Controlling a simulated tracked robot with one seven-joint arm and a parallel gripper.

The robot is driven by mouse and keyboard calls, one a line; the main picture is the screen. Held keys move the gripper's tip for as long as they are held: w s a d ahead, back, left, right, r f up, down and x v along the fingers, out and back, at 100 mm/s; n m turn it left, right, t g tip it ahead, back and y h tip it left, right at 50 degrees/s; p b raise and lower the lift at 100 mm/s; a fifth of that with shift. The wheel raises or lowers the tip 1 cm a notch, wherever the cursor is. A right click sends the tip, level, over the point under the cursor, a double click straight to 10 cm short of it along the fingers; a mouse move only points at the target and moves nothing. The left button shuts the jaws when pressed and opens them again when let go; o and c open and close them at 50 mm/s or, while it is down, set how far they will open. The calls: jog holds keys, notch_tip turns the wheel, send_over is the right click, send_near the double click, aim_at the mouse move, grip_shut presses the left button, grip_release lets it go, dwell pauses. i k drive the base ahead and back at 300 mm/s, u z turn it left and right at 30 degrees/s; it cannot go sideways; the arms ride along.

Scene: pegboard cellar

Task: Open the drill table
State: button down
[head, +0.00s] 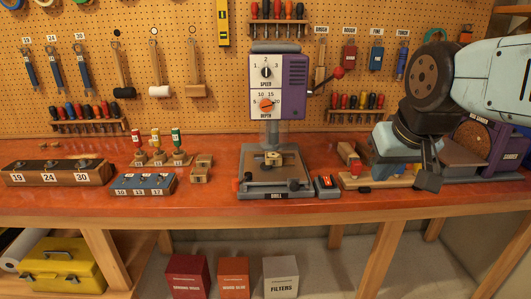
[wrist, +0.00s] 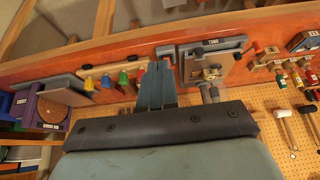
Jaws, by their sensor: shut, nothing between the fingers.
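The drill press (head: 278,85) stands mid-bench, with a purple and grey head, a speed dial, an orange depth dial and a red-knobbed lever. Its grey drill table (head: 255,181) lies low at the foot of the column, with a small pale block on it. The drill's grey base also shows in the wrist view (wrist: 186,66), partly beside the fingers. My gripper (head: 428,178) is to the right of the drill, low over the bench and apart from the table. In the wrist view its fingers (wrist: 158,75) are together and empty.
A small switch box (head: 327,186) sits right of the drill. A blue block (head: 142,184) and a wooden block (head: 60,173) labelled 19, 24, 30 stand left. A sander (head: 497,150) is at the far right.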

aim_at(292, 174)
jog(key=z, duration=0.55)
jog(key=k, duration=1.2)
jog(key=u, duration=0.65)
jog(key=i, duration=1)
jog(key=z, duration=0.1)
